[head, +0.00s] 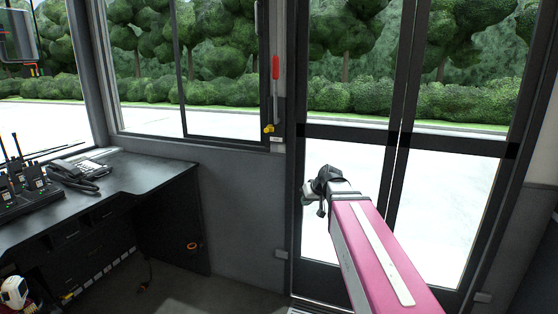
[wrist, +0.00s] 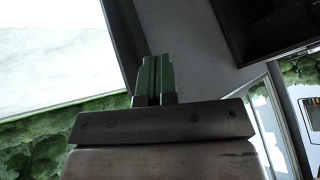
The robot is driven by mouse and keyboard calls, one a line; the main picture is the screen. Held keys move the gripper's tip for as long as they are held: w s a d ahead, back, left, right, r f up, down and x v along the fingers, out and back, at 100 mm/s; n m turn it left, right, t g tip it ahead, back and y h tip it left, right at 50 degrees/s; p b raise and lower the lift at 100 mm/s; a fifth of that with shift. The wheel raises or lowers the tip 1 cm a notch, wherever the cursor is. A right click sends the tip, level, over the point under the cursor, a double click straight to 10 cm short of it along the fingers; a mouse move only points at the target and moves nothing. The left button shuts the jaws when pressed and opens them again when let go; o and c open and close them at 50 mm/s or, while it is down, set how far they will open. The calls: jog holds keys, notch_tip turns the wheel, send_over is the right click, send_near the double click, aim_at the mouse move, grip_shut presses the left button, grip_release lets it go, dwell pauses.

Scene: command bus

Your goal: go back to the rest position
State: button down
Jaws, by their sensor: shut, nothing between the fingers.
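My gripper (head: 318,188) is at the end of my pink arm in the head view, in front of the glass double door. In the wrist view its two greenish fingers (wrist: 157,80) are side by side with only a thin line between them. It is shut and holds nothing. It is in the air, apart from the surfaces around it as far as I can tell.
A dark desk (head: 130,178) with a telephone (head: 78,175) and several radios (head: 22,185) stands at the left. A lever with a red handle (head: 275,68) is on the post beside the double door (head: 450,190). The floor (head: 185,285) below is mostly open.

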jog(key=s+d+f+m+g+h, duration=0.2)
jog(key=s+d+f, duration=0.2)
jog(key=s+f, duration=0.4)
jog(key=s+d+f+m+g+h, duration=0.2)
jog(key=s+d+f+g+h, duration=0.1)
jog(key=s+f, duration=0.6)
notch_tip(320, 180, down, 4)
jog(key=shift+s+d+f, duration=0.25)
jog(key=shift+s+d, duration=0.05)
jog(key=shift+d, duration=0.3)
